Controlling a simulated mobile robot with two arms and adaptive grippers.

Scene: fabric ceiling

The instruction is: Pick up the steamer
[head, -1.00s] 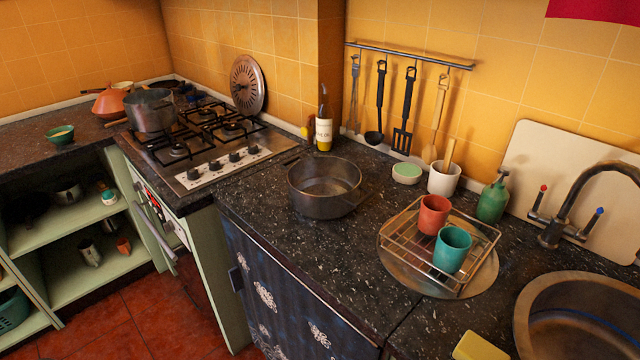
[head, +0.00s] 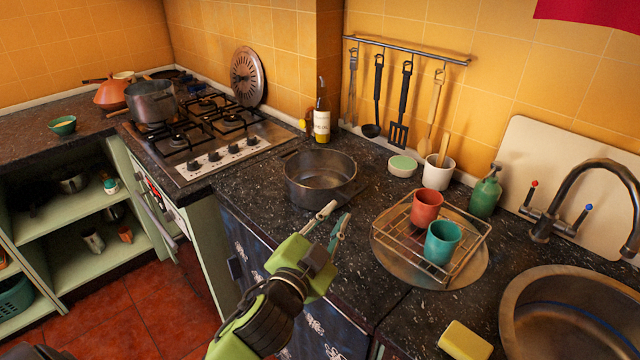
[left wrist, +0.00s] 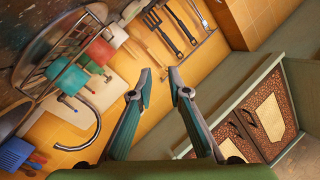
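A round copper-coloured metal disc with slots, which looks like the steamer (head: 247,77), leans upright against the tiled wall behind the right side of the stove. It does not show in the left wrist view. My left gripper (head: 336,217) is over the counter's front edge, in front of the grey pot (head: 320,180). It is well to the right of the disc and nearer to me. Its two fingers are apart with nothing between them; the left wrist view also shows it open and empty (left wrist: 160,76). My right gripper is in neither view.
The gas stove (head: 217,140) holds a large pot (head: 151,102) at its left. A bottle (head: 322,122) stands between the disc and the utensil rail (head: 410,50). A wire rack (head: 410,235) with two cups and the sink (head: 560,310) are at right. Bare counter lies around the grey pot.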

